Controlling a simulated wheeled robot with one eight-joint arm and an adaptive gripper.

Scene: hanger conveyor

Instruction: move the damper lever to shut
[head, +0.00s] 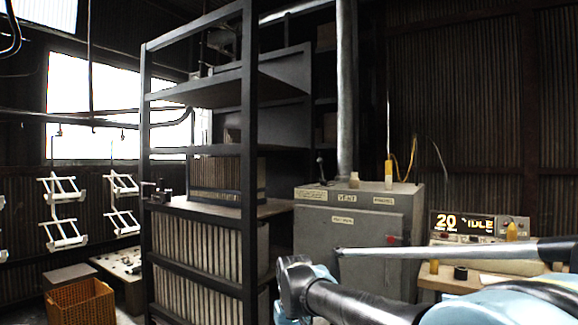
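A grey metal cabinet (385,232) with a flue pipe (345,90) rising from it stands right of centre. A small dark lever with a round knob (320,163) stands near upright at the cabinet's top left, beside the pipe. It looks like the damper lever, but its markings are too small to read. A label reading VENT (346,198) is on the cabinet's upper front edge. My blue and black arm crosses the lower right, in front of the cabinet. My gripper cannot be made out, so whether it holds anything does not show.
A dark shelf rack (249,120) with stacked panels stands left of the cabinet. A lit display (465,224) reading 20 and IDLE sits at right. White hangers (62,200) hang at far left, above an orange crate (80,303). A yellow-topped post (388,172) stands on the cabinet.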

